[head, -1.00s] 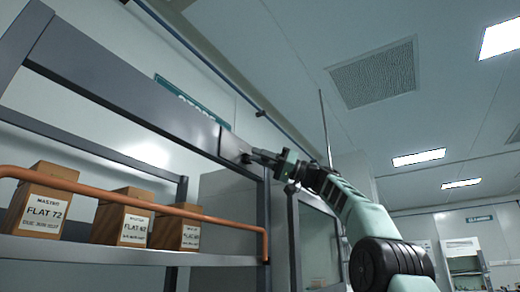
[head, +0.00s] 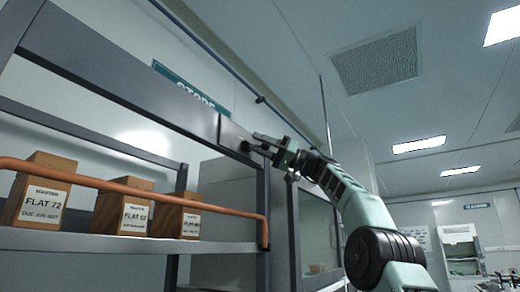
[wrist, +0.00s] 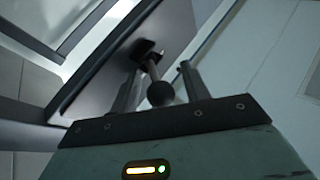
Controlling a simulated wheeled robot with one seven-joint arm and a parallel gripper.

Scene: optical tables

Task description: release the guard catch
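The catch is a dark lever (wrist: 152,68) with a round black ball knob (wrist: 160,93), coming out of a dark slot in a grey plate (head: 231,132). The plate sits at the right end of the shelf's upper beam. In the wrist view the knob lies between the two fingers of my gripper (wrist: 160,69), with a gap on each side. My gripper is open. In the head view my gripper (head: 256,142) is at the plate from the right, and its fingers partly hide the catch. An orange guard bar (head: 130,189) runs across the shelf front.
Several labelled cartons, including FLAT 72 (head: 40,192), stand on the lower shelf (head: 120,244) behind the bar. A shelf upright (head: 264,190) stands just below the plate. A grey-framed cabinet (head: 318,235) is to the right. Open room lies farther right.

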